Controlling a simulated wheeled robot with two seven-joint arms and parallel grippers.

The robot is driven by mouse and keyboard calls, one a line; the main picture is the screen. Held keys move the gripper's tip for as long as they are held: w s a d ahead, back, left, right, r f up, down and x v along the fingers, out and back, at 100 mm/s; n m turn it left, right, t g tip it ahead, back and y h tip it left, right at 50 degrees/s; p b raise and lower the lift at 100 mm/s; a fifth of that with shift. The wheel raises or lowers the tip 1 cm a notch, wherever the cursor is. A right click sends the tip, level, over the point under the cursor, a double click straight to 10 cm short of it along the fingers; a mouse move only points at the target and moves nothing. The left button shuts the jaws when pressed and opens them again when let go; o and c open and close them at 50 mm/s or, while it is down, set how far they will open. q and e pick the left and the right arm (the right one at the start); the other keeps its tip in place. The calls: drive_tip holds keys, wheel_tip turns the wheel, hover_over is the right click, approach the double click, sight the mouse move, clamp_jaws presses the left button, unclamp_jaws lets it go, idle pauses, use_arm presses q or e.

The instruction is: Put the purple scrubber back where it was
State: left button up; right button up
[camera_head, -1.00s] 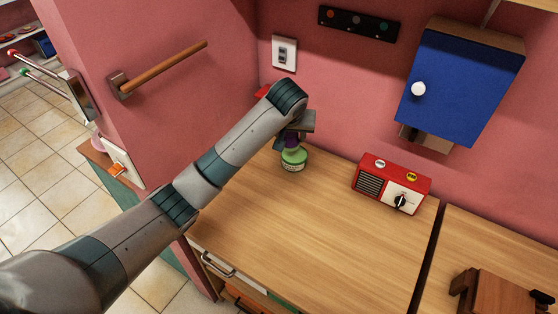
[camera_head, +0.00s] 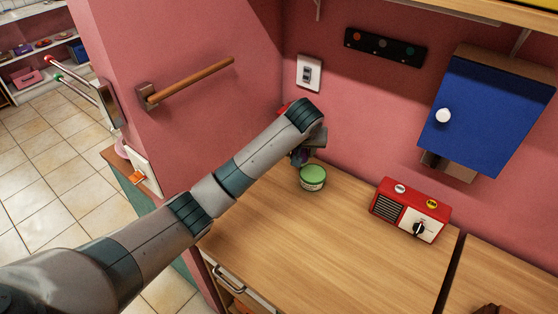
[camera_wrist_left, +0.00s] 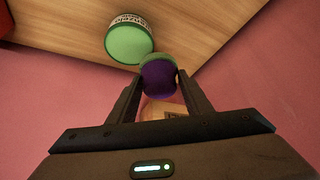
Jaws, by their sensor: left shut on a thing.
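The purple scrubber (camera_wrist_left: 159,78), with a green edge on its far side, is between the fingers of my left gripper (camera_wrist_left: 157,82) in the wrist view. The gripper is shut on it. In the head view the left gripper (camera_head: 307,153) is at the back left corner of the wooden counter, and a small dark purple part of the scrubber (camera_head: 300,156) shows under it. A round green-topped tub (camera_head: 312,177) stands on the counter just in front of the gripper. The tub also shows beyond the scrubber in the wrist view (camera_wrist_left: 128,42). My right gripper is not in view.
A red radio (camera_head: 410,209) stands on the counter to the right. A blue cabinet (camera_head: 487,115) hangs on the pink wall above it. A wooden rail (camera_head: 190,82) is on the left wall. The counter (camera_head: 320,250) is clear in the middle and front.

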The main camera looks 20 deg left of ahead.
use_arm(q)
drive_tip(key=a+f, duration=0.1)
drive_tip(key=a, duration=0.1)
drive_tip(key=w+a+f+p, duration=0.1)
drive_tip(key=a, duration=0.1)
drive_tip(key=w+a+f+p, duration=0.1)
drive_tip(key=a+f, duration=0.1)
drive_tip(key=shift+a, duration=0.35)
drive_tip(key=shift+w+a+f, duration=0.1)
drive_tip(key=shift+a+f, duration=0.2)
drive_tip(key=shift+f, duration=0.1)
drive_tip(key=shift+f+p, duration=0.35)
wheel_tip(320, 180, down, 3)
drive_tip(key=shift+r+p, duration=0.15)
drive_tip(key=shift+p, duration=0.4)
drive_tip(key=shift+f, duration=0.2)
drive_tip(key=shift+f, duration=0.1)
drive_tip(key=o, duration=1.1)
